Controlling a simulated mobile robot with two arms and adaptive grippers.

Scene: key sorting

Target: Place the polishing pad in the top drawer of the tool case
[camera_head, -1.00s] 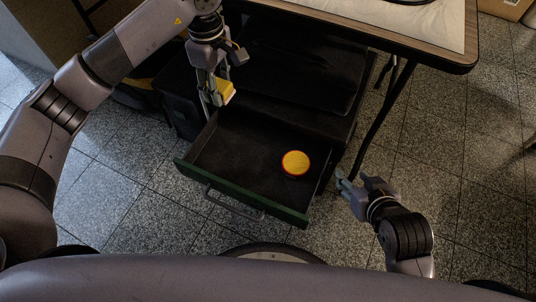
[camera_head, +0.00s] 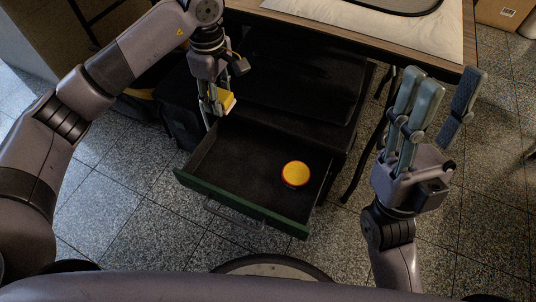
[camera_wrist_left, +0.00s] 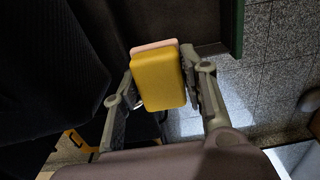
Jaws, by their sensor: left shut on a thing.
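My left gripper (camera_head: 216,103) is shut on a yellow rectangular block with a pale pink layer, which I take as the polishing pad (camera_head: 227,102). In the left wrist view the pad (camera_wrist_left: 163,80) sits between the two fingers. The gripper holds it near the back left corner of the open top drawer (camera_head: 240,204); its exact height is unclear. The drawer has a black inside and a green front. A round yellow disc with a red rim (camera_head: 295,174) lies in its right part. My right gripper (camera_head: 438,95) is open and empty, fingers up, right of the drawer.
The black tool case (camera_head: 300,85) stands under the wooden table (camera_head: 458,40), whose edge overhangs it. A dark table leg (camera_head: 366,165) stands right of the case. The drawer's middle and left are bare. Tiled floor (camera_head: 110,205) lies around.

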